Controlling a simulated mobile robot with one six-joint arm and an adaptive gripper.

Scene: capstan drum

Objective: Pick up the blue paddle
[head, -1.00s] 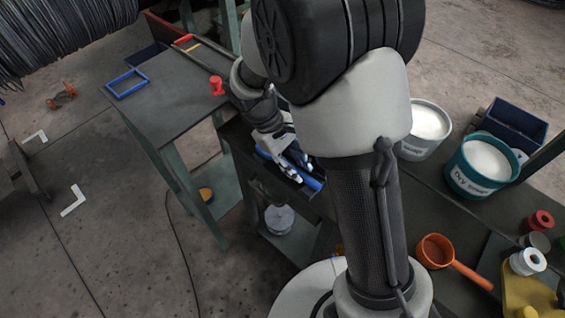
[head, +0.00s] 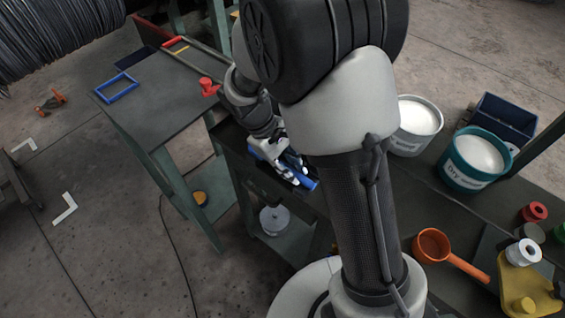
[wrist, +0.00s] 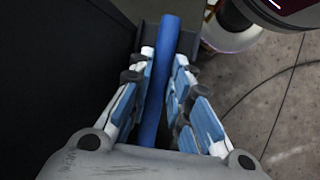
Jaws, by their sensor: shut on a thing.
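The blue paddle (head: 307,183) is at the edge of the dark bench, partly hidden by my gripper and arm in the head view. In the wrist view its long blue bar (wrist: 153,105) runs between my fingers, from the palm to past the fingertips. My gripper (wrist: 167,70) is shut on the bar, with finger pads on both sides. In the head view my gripper (head: 291,162) points down at the bench edge. I cannot tell whether the paddle is clear of the surface below.
A side table (head: 165,100) with a blue frame (head: 117,89) and a red knob (head: 209,87) stands to the left. White and teal buckets (head: 416,125) (head: 478,160), an orange ladle (head: 433,245) and a yellow block (head: 530,285) occupy the bench at right.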

